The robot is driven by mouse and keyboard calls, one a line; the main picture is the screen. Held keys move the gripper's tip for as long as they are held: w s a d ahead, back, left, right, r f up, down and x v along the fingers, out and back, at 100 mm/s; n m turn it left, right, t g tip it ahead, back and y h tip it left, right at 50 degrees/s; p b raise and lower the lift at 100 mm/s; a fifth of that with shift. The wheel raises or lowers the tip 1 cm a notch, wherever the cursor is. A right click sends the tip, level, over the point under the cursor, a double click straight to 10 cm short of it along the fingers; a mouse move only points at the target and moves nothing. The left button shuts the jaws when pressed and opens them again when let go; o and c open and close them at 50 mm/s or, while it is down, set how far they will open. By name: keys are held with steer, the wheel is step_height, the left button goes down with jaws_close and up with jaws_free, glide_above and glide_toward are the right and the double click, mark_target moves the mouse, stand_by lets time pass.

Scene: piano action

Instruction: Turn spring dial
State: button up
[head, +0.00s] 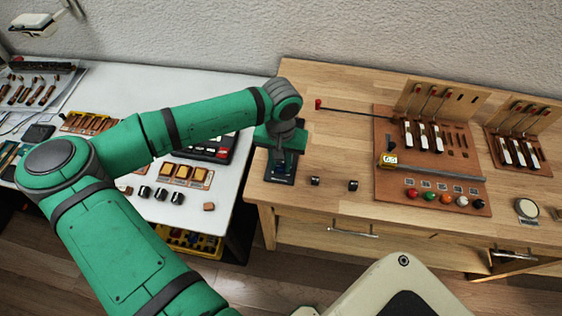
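No label reading "spring dial" is legible, so I cannot tell for sure which part it is. A round pale-faced dial (526,208) lies flat near the right front of the wooden bench. Two small black knobs, one on the left (315,181) and one on the right (353,185), stand on the bench nearer my arm. My gripper (283,172) points down over the bench's left end, left of both knobs and apart from them. My own wrist covers most of it, so its fingers and whatever is beneath them cannot be made out.
A brown board (387,140) on the wooden bench (340,215) carries upright key mechanisms, a grey bar with a "63" display (390,160) and several coloured knobs. A thin red-tipped rod (345,109) sticks out left. A similar board (518,150) stands right. A white table (110,80) adjoins left.

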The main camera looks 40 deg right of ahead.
mark_target(281, 166)
steer(key=c, duration=0.4)
steer(key=shift+c, duration=0.2)
steer(key=shift+m, duration=1.3)
steer(key=o, duration=1.1)
steer(key=shift+c, duration=0.2)
steer(key=shift+r, duration=0.1)
step_height(281, 166, up, 11)
steer(key=shift+f, duration=0.2)
